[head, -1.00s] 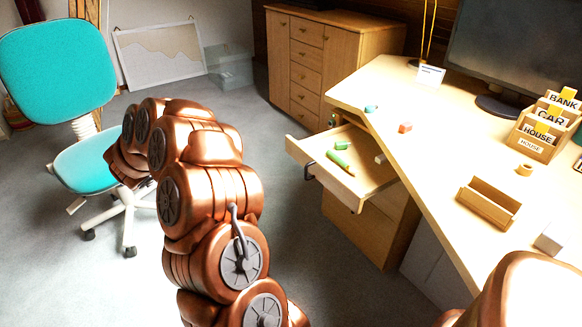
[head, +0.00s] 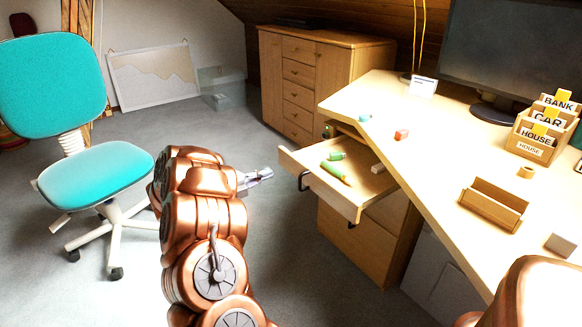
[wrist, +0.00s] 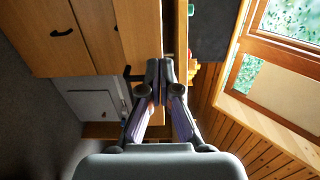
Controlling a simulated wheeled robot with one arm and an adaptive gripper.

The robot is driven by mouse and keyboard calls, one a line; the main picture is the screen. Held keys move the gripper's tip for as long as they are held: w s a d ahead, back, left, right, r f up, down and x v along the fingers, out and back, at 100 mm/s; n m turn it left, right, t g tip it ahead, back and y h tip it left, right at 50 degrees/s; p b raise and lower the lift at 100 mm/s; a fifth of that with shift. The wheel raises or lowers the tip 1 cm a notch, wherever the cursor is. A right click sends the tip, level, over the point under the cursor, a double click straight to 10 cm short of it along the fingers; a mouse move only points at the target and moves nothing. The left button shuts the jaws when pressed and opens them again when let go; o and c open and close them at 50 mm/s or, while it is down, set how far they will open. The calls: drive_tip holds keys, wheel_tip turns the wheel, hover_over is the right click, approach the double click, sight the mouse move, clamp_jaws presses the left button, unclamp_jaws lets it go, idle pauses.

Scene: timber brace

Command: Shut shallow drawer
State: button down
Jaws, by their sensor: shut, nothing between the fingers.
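The shallow drawer (head: 352,205) is pulled out from under the desk (head: 440,150), with its dark handle (head: 303,181) on its front. Inside it lie a green marker-like stick (head: 335,170) and small pieces. My gripper (head: 268,174) is in front of the drawer, left of the handle in the head view, with a gap between them. The fingers (wrist: 160,76) are shut and empty, and in the wrist view they point at the wooden drawer front (wrist: 140,35). How far they are from it is hard to tell there.
A teal office chair (head: 95,175) stands at the left. A wooden cabinet (head: 330,75) is behind. On the desk are a letter rack (head: 540,130), a small wooden holder (head: 492,205) and a monitor (head: 515,55). The grey floor before the drawer is open.

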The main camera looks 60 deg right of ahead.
sight(298, 162)
drive_tip(key=b+x, duration=0.2)
drive_tip(key=x, duration=0.7)
drive_tip(key=shift+s+d, duration=0.15)
drive_tip(key=shift+d, duration=0.15)
